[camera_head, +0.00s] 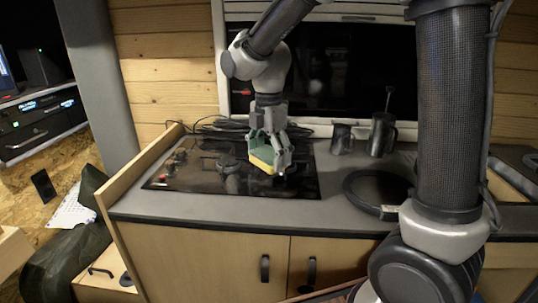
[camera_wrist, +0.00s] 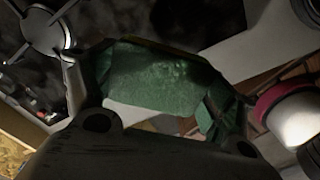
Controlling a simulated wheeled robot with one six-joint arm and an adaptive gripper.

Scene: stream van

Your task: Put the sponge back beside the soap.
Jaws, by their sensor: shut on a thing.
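My gripper (camera_head: 270,148) is shut on a sponge (camera_head: 262,158), which has a green side and a yellow side. The sponge is held tilted above the black stove top (camera_head: 215,183), and a gap under it is hard to judge. In the wrist view the green face of the sponge (camera_wrist: 165,80) lies between the two dark fingers of my gripper (camera_wrist: 155,95). I cannot make out a soap in either view.
A round dark lid or basin (camera_head: 379,190) sits on the grey counter, right of the stove. A small metal jug (camera_head: 342,139) and a dark press pot (camera_head: 381,135) stand behind it. Cables (camera_head: 222,127) lie behind the stove. The counter's front strip is clear.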

